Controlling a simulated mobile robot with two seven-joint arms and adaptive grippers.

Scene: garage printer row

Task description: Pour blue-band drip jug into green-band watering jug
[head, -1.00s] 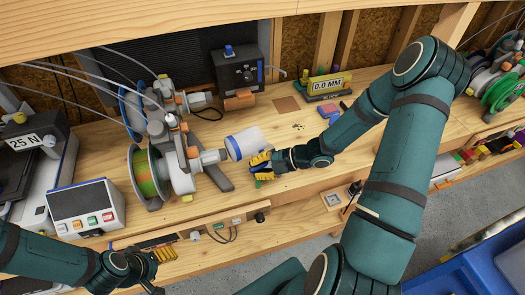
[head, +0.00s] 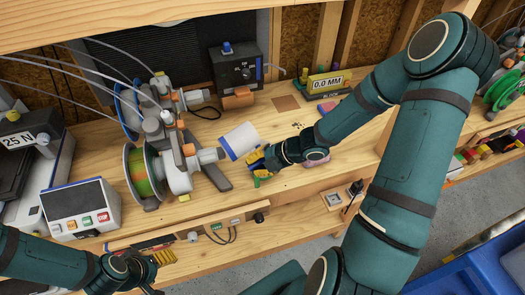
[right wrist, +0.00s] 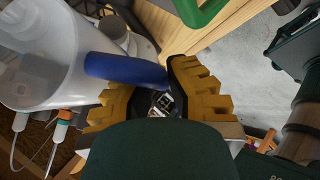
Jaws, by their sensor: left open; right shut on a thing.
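The blue-band drip jug (head: 239,141) is white and tilted on its side, its blue band at the left end in the head view. It fills the upper left of the right wrist view (right wrist: 40,60), with a blue bar (right wrist: 125,69) reaching between my fingers. My right gripper (head: 258,160) is shut on it, above the bench beside the spool machine. A green curved piece (right wrist: 203,10) shows at the top of the right wrist view; I cannot tell if it belongs to the green-band watering jug. My left gripper (head: 155,272) is open and empty at the lower left.
The spool machine (head: 170,165) stands just left of the jug. Bare bench (head: 250,205) lies in front.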

